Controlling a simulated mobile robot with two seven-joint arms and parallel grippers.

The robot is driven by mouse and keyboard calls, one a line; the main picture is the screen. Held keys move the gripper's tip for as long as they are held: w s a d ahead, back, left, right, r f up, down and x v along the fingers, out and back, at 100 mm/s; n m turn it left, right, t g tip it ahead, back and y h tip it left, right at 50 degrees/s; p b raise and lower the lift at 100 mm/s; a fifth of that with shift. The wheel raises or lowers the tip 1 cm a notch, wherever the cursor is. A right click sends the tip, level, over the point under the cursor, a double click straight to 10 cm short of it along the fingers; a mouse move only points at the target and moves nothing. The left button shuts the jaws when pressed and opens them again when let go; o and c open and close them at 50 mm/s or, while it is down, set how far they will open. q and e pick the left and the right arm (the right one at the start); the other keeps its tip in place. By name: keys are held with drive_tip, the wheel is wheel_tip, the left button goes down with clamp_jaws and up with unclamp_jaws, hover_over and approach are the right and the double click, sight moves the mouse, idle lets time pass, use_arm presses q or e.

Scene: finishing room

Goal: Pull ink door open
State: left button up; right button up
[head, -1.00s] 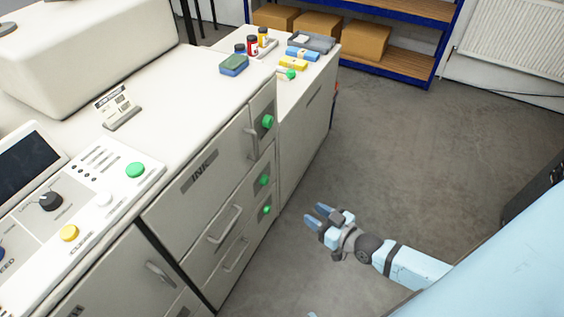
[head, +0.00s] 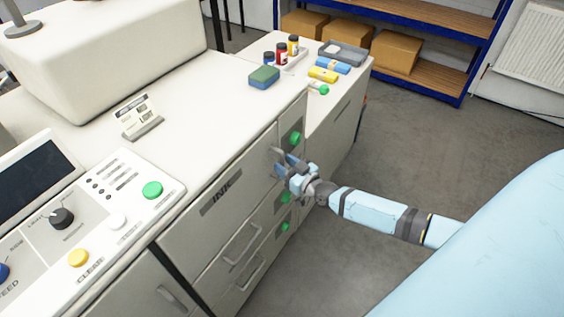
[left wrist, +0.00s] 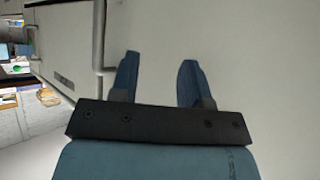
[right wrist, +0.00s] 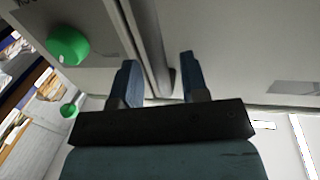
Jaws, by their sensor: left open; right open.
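The ink door (head: 226,196) is a pale panel with a dark INK label on the front of the white machine. It looks shut. Its bar handle (head: 278,158) is at the door's upper right. My right gripper (head: 286,168) is open at this handle. In the right wrist view the handle bar (right wrist: 152,40) runs between the two blue fingers (right wrist: 158,62), which are apart. My left gripper (left wrist: 160,60) is open and empty in front of a pale panel, and is not in the head view.
Green knobs (head: 295,138) sit beside the door. Drawers with bar handles (head: 241,244) lie below it. A control panel (head: 110,210) is on the left. A sponge (head: 264,77) and bottles (head: 281,54) stand on top. The floor (head: 420,130) to the right is clear.

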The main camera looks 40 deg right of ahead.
drive_tip(key=shift+w+a, duration=0.2)
drive_tip(key=shift+w, duration=0.5)
clamp_jaws()
